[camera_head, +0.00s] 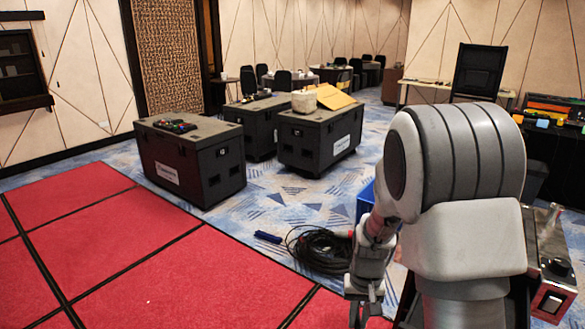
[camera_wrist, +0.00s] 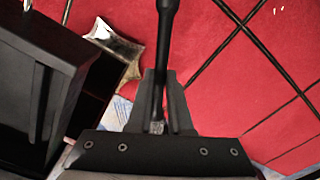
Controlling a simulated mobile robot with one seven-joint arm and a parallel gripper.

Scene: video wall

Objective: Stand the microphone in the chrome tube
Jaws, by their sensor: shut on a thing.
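My gripper (camera_wrist: 161,82) is shut on a dark, slender object, which appears to be the microphone (camera_wrist: 161,45). It runs up between the fingers to a wider end at the top edge of the wrist view, where it is cut off. In the head view my gripper is low in the middle, partly hidden by my arm, and the microphone cannot be made out there. A small shiny upright piece (camera_head: 553,213) at the right of the head view may be the chrome tube. A shiny, curved-sided metal piece (camera_wrist: 124,50) lies left of the fingers in the wrist view; I cannot tell what it is.
A dark box-like piece (camera_wrist: 40,75) fills the left of the wrist view, close to my gripper. A coil of black cable (camera_head: 322,248) lies on the carpet. Several black cases (camera_head: 190,165) stand farther back. The red floor (camera_head: 110,230) at left is clear.

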